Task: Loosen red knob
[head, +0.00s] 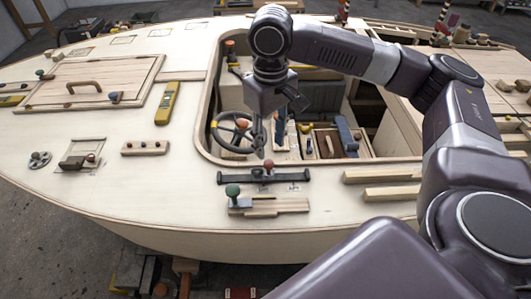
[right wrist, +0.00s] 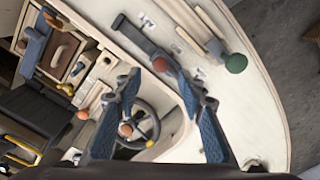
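The red knob (head: 268,164) sits on a dark bar (head: 285,177) mounted on the pale deck, just in front of the cockpit opening. In the right wrist view the red knob (right wrist: 160,64) lies just beyond and between the tips of my right gripper (right wrist: 160,82). That gripper's two blue fingers are spread apart with nothing between them. In the head view my right gripper (head: 277,115) hangs over the cockpit edge, above and behind the knob. My left gripper is not in view.
A green knob (head: 232,191) on a wooden block stands in front of the bar. A steering wheel (head: 233,131) with an orange hub is close behind my right gripper. Wooden strips (head: 390,175) lie to the right. The deck to the left has a yellow tool (head: 167,103).

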